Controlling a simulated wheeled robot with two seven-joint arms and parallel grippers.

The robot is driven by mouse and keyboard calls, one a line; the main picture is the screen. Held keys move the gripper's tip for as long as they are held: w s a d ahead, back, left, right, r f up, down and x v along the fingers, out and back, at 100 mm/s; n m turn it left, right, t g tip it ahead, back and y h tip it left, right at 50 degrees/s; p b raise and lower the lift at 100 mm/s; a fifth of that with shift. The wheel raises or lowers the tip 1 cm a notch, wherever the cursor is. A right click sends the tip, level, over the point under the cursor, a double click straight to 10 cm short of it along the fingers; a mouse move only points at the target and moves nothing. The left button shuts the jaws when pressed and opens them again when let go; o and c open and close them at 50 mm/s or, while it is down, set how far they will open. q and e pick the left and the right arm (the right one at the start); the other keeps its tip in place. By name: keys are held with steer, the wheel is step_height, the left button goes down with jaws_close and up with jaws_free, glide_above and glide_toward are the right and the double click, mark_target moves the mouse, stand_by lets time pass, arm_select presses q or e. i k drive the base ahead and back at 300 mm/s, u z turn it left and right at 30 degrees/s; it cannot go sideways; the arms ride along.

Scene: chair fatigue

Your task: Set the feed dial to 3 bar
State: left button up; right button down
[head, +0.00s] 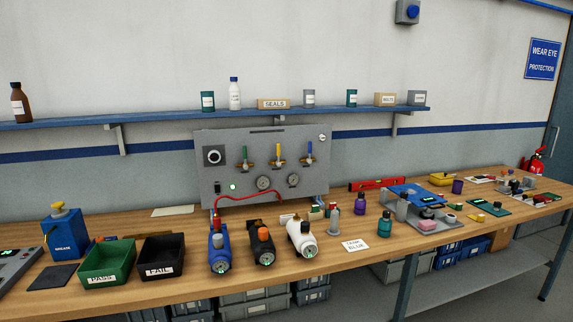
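A grey panel (240,141) stands at the back of the wooden bench. On its upper left is a round dial with a white ring on a dark square plate (214,156), which looks like the feed dial; its setting is too small to read. Two round gauges, a left one (263,183) and a right one (293,180), sit low on the panel; their needles cannot be read. A small green light (233,186) and a dark switch (217,188) are at lower left. Neither gripper is in view.
A red hose (248,196) runs from the panel to the blue cylinder (218,240). Black (263,248) and white (302,240) cylinders lie beside it. Green PASS (106,262) and black FAIL (161,258) bins stand at left. A shelf (160,117) runs above the panel.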

mark_target(214, 156)
steer(key=z, duration=0.55)
steer(key=k, duration=0.75)
steer(key=z, duration=0.7)
steer(key=i, duration=1.65)
steer(key=u, duration=1.5)
steer(key=i, duration=0.45)
steer(key=u, duration=0.4)
